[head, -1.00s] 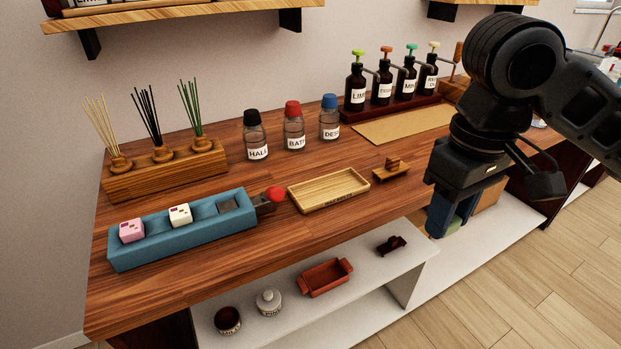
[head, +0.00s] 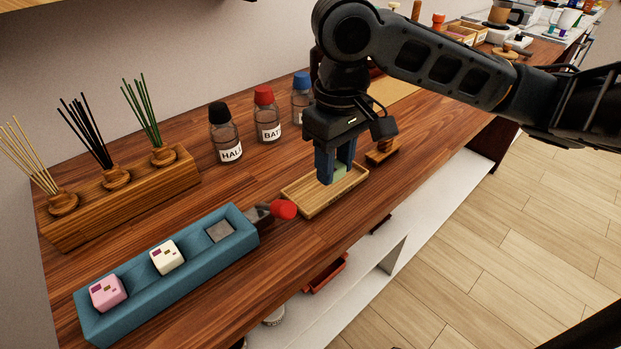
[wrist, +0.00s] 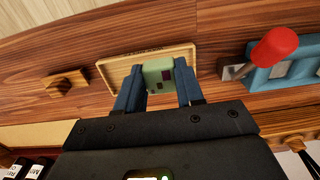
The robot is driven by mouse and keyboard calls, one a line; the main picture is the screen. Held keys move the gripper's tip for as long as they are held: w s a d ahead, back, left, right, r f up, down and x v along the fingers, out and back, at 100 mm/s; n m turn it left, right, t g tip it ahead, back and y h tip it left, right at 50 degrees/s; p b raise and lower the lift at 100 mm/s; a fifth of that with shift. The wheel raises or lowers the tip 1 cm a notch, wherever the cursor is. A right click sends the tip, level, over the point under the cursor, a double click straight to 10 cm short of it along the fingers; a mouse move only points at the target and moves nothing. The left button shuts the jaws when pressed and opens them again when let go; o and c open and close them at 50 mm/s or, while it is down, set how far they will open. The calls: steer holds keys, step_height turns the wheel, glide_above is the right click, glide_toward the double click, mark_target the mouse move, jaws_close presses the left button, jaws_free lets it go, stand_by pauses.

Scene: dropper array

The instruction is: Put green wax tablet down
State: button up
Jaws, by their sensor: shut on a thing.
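The green wax tablet (wrist: 159,74) is a pale green block with dark square marks, held between the blue fingers of my gripper (wrist: 158,88). In the head view my gripper (head: 335,172) points down over the wooden tray (head: 300,208), and the green tablet (head: 340,171) shows partly between the fingers. The tray also shows in the wrist view (wrist: 113,72), with the tablet over its middle. I cannot tell whether the tablet touches the tray floor. The rest of the tray looks empty.
A blue holder (head: 200,262) with a pink block (head: 108,291), a white block (head: 167,257) and a red-knobbed lever (head: 283,209) is left of the tray. Bottles (head: 267,118) stand behind. A small wooden piece (head: 382,152) sits close on the right.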

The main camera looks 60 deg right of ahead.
glide_above(311, 195)
step_height(311, 195, down, 3)
steer(key=shift+r, duration=0.15)
steer(key=shift+f, duration=2.1)
steer(key=shift+f, duration=0.25)
steer(key=o, duration=0.8)
steer(key=shift+r, duration=0.1)
